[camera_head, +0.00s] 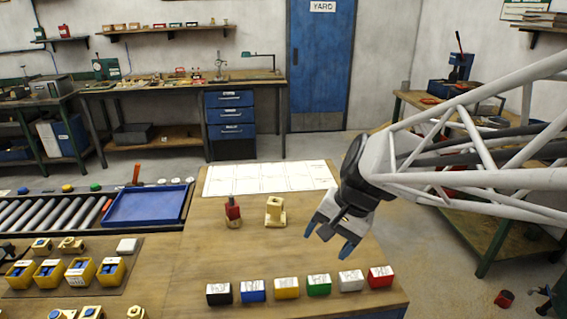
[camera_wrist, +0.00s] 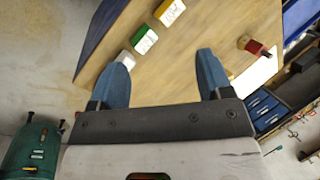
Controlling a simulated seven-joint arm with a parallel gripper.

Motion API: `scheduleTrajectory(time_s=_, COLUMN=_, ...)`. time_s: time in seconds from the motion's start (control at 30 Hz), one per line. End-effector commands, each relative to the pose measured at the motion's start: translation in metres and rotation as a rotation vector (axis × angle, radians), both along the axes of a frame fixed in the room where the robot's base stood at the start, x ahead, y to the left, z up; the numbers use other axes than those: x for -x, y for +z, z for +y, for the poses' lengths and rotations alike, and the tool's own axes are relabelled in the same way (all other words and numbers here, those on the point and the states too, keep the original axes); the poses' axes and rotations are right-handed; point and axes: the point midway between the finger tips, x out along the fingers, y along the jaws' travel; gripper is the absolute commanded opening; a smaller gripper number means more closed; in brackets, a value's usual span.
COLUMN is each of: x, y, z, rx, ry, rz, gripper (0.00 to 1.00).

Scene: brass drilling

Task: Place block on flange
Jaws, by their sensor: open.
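Several small coloured blocks with pale, marked tops stand in a row near the table's front edge: black (camera_head: 219,294), blue (camera_head: 253,291), yellow (camera_head: 287,288), green (camera_head: 319,285), white (camera_head: 351,280) and red (camera_head: 380,277). A brass flanged piece (camera_head: 275,212) stands upright mid-table. Left of it, a red piece (camera_head: 233,209) stands on a brass-coloured base. My gripper (camera_head: 330,238) is open and empty, above the table right of the flanged piece. In the wrist view the open fingers (camera_wrist: 162,62) show the green block (camera_wrist: 146,41) and yellow block (camera_wrist: 171,12) beyond them; the red piece (camera_wrist: 254,47) is at right.
A white sheet (camera_head: 266,179) lies at the table's back. A blue tray (camera_head: 146,206) and a roller conveyor (camera_head: 50,213) are at left. Yellow bins (camera_head: 80,272) stand front left. The wooden tabletop (camera_head: 205,250) is bare between the brass pieces and block row.

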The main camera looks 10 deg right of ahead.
Motion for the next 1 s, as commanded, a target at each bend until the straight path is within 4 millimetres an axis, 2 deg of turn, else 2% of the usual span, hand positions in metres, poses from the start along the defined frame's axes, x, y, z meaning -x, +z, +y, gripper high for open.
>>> scheduleTrajectory(time_s=0.1, x=0.029, y=0.007, z=-0.007, rx=0.102, ry=0.111, rz=-0.066, gripper=0.72)
scheduleTrajectory(time_s=0.3, x=0.072, y=0.013, z=-0.022, rx=0.272, ry=0.294, rz=-0.159, gripper=0.72)
scheduleTrajectory(time_s=0.5, x=0.099, y=0.016, z=-0.033, rx=0.396, ry=0.424, rz=-0.218, gripper=0.72)
scheduleTrajectory(time_s=0.7, x=0.108, y=0.017, z=-0.038, rx=0.444, ry=0.472, rz=-0.239, gripper=0.72)
scheduleTrajectory(time_s=1.0, x=0.108, y=0.017, z=-0.038, rx=0.445, ry=0.474, rz=-0.239, gripper=0.72)
